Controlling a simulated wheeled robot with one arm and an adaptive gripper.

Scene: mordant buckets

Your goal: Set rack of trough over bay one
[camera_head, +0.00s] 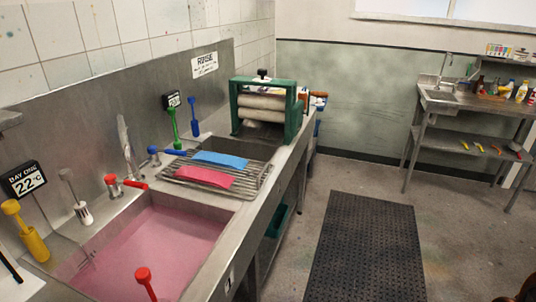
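The wire rack (258,184) lies flat across the trough beyond the pink-filled basin. A pink slab (204,177) and a blue slab (220,160) rest on it. Bay one (150,245) is the near basin, holding pink liquid, with the "BAY ONE 22°C" sign (25,180) on the wall at left. The trough (250,222) is a long grey metal sink unit along the left wall. The rack sits beyond bay one's far edge, with the basin's top open. My gripper does not show in this view.
Red-handled (126,184) and blue-handled taps stand along the trough's back edge. A red-topped tool (144,277) stands in the near basin; a yellow one (28,230) is at left. A green-framed roller press (268,108) stands beyond the rack. A dark mat (368,248) covers open floor at right.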

